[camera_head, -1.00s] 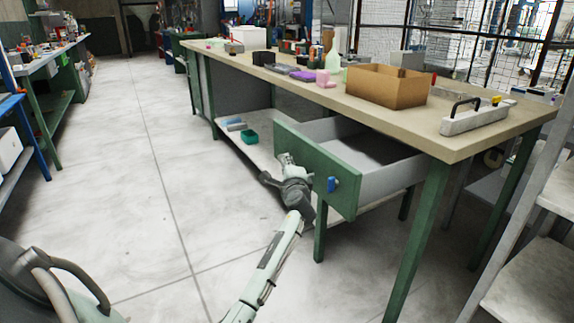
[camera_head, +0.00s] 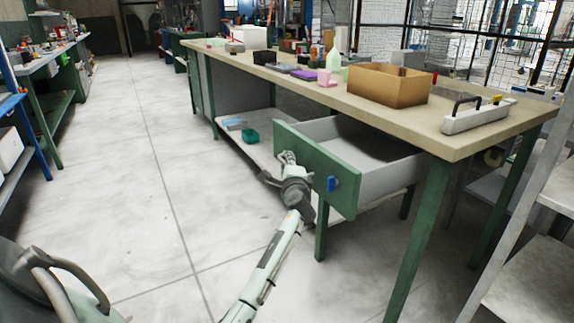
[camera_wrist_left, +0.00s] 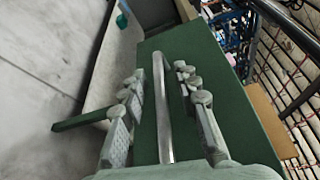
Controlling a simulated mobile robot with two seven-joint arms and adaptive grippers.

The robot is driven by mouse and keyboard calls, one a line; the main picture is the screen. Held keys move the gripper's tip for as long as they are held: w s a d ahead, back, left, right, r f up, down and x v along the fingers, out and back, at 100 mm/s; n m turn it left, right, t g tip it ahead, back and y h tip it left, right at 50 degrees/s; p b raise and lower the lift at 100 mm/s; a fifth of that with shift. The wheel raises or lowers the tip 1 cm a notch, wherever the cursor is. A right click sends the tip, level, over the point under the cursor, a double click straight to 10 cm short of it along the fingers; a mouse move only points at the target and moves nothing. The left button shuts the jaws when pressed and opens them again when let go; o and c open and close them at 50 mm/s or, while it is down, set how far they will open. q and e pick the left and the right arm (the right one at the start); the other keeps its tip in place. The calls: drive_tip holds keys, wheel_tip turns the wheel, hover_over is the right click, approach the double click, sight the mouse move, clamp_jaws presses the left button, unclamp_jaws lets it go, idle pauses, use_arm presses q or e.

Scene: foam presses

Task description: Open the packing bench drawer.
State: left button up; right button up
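The packing bench (camera_head: 450,142) has a wood top and green legs. Its drawer (camera_head: 338,178) is pulled well out, with a green front and a grey, empty-looking inside. My left gripper (camera_head: 286,160) is at the outer face of the drawer front. In the left wrist view the metal bar handle (camera_wrist_left: 162,110) runs between the two fingers of my left gripper (camera_wrist_left: 160,85). A gap shows on both sides of the bar, so the gripper is open around it. My right gripper is not in view.
A cardboard box (camera_head: 388,84) and a grey tool carrier with a black handle (camera_head: 477,116) stand on the bench top. A green bin (camera_head: 251,135) is on the lower shelf. A grey shelf rack (camera_head: 535,262) stands at right. The floor (camera_head: 150,190) at left is clear.

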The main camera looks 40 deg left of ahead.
use_arm(q)
drive_tip(key=f+v, duration=0.1)
drive_tip(key=v, duration=1.1)
drive_tip(key=shift+r, duration=0.4)
drive_tip(key=s+d+f+n+g+h, duration=0.25)
drive_tip(key=s+f, duration=0.45)
drive_tip(key=f, duration=0.5)
drive_tip(key=s+d+f+n+g+h, duration=0.2)
drive_tip(key=s+d+f+n+h, duration=0.15)
drive_tip(key=s+f, duration=0.55)
drive_tip(key=s+d+f+n+g+h, duration=0.1)
drive_tip(key=s+d+f+g+h, duration=0.1)
drive_tip(key=s+d+f, duration=0.2)
drive_tip(key=s+d+f+n+g+h, duration=0.2)
drive_tip(key=s+d+f, duration=0.2)
drive_tip(key=s+f, duration=0.5)
drive_tip(key=shift+s+d+f+h, duration=0.3)
drive_tip(key=shift+s+d+h, duration=0.1)
drive_tip(key=shift+s, duration=0.15)
